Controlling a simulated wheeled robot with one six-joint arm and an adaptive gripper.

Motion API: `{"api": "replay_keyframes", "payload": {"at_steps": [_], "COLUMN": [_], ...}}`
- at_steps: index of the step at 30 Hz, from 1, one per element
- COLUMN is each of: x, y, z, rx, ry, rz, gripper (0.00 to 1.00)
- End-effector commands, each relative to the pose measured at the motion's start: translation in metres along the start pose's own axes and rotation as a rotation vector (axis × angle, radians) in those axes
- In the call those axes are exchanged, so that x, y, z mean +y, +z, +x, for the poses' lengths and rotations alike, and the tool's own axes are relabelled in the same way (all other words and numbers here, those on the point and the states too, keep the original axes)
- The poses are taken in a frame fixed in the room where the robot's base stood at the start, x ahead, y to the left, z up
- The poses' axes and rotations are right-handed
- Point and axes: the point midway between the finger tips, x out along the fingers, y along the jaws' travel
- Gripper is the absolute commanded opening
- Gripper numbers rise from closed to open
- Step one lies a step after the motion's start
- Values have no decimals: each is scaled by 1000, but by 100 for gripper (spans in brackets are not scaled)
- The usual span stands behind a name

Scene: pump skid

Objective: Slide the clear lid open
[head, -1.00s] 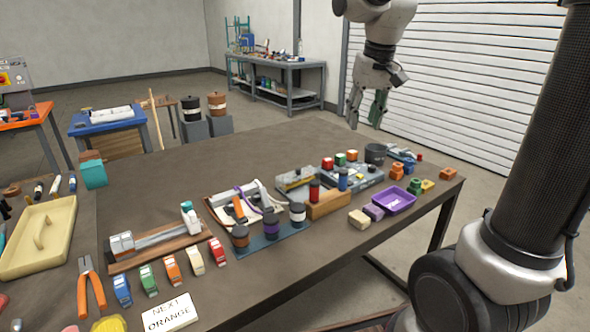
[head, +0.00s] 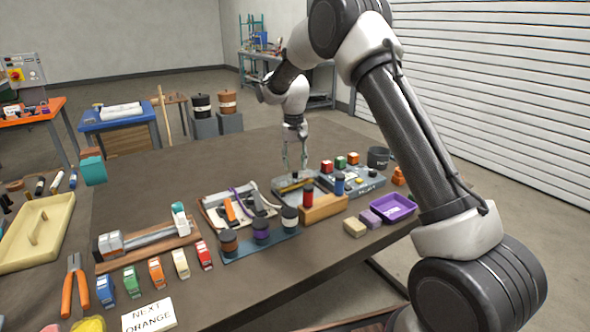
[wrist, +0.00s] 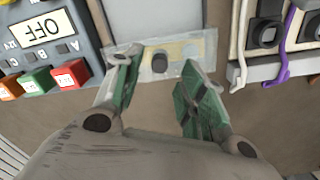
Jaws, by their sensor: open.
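The clear lid (wrist: 192,48) shows in the wrist view as a see-through plate with a dark round knob (wrist: 160,63) on it, at the end of a grey box (wrist: 155,15). In the head view the box (head: 318,191) stands mid-table behind the wooden block, and its lid is partly hidden. My gripper (head: 295,162) points down over the box's far side. In the wrist view my gripper (wrist: 158,82) is open, with its green-padded fingers on either side of the knob. I cannot tell whether they touch the lid.
A grey panel with an OFF display (wrist: 42,30) and coloured blocks is close on the wrist view's left. A cable board (wrist: 285,45) is close on its right. In the head view a wooden block with red and blue cylinders (head: 325,207) stands in front of the box.

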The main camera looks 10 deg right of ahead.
Motion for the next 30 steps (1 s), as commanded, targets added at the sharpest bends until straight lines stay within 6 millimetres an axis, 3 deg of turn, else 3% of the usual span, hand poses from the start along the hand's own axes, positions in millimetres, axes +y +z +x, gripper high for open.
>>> {"api": "replay_keyframes", "payload": {"at_steps": [6,15,16,22,30], "x": [0,0,0,0,0], "y": [0,0,0,0,0], "z": [26,30,30,30,30], "rx": [0,0,0,0,1], "ry": [0,0,0,0,0], "rz": [0,0,0,0,0], "gripper": [41,41,39,2,0]}}
